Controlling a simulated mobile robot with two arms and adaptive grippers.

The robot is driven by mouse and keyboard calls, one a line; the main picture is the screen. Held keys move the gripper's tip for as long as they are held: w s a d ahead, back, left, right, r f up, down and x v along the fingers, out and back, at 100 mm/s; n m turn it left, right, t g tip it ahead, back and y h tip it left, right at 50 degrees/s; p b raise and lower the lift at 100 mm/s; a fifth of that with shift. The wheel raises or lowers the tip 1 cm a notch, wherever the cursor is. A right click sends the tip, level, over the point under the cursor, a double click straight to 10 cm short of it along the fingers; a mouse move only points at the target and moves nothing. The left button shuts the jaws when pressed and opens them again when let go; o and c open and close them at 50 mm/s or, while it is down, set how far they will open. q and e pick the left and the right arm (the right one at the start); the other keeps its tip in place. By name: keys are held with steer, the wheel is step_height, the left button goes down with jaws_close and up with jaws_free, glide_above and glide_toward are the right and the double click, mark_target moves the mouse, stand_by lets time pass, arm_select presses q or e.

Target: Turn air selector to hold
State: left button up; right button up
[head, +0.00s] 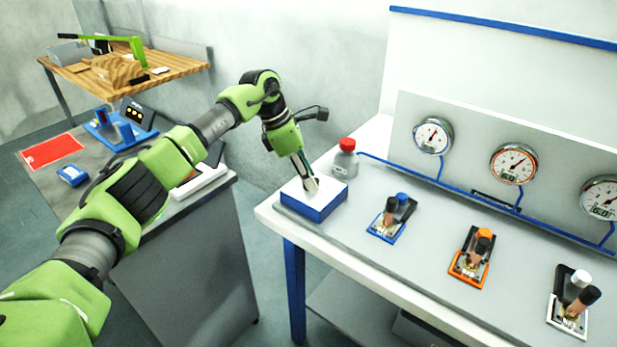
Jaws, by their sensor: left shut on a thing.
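A blue box with a white top (319,209) sits at the near left corner of the white bench. It looks like the air selector, but I cannot read any marking on it. My left gripper (310,184) points down onto the middle of its top. Its fingers are shut on a small part there, which they hide, so I cannot tell which way it is turned. My right gripper is not in view.
Blue (389,222), orange (471,260) and white (568,307) lever valves lie to the right. Gauges (433,136) with blue piping are behind. A grey cabinet (190,260) stands left, across a gap.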

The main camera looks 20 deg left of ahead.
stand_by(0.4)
arm_select(q)
steer(key=o, duration=1.1)
steer(key=shift+r, duration=0.1)
steer(key=v, duration=1.2)
